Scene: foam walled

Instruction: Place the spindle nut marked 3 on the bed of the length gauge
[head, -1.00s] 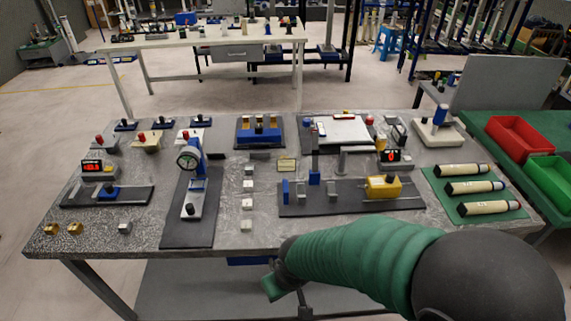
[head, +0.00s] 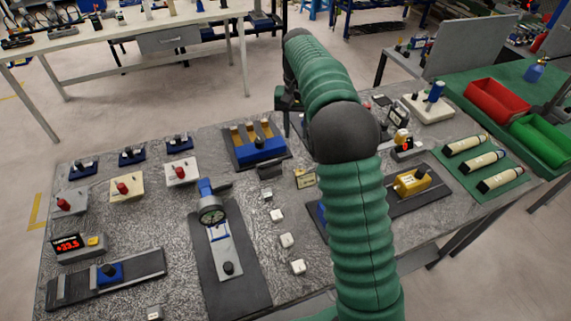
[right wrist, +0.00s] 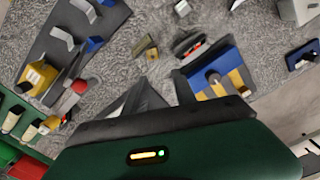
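Several small pale metal blocks (head: 286,240), possibly the spindle nuts, stand in a row down the middle of the table. No number 3 can be read. Two bench devices could be the length gauge: a dark rail with a blue carriage (head: 109,273) at left, and a dark plate with a yellow block (head: 411,183) at right, partly hidden by my arm. The yellow block also shows in the right wrist view (right wrist: 38,78). My right gripper (head: 286,112) hangs over the table's back, near the blue fixture (head: 262,148); its finger opening is unclear. My left gripper is out of view.
A dial gauge on a stand (head: 212,214) rises left of the block row. A red digital readout (head: 67,244) stands at left. Several white cylinders (head: 467,145) lie on a green mat at right. A red bin (head: 497,102) and green bin (head: 541,136) sit beyond.

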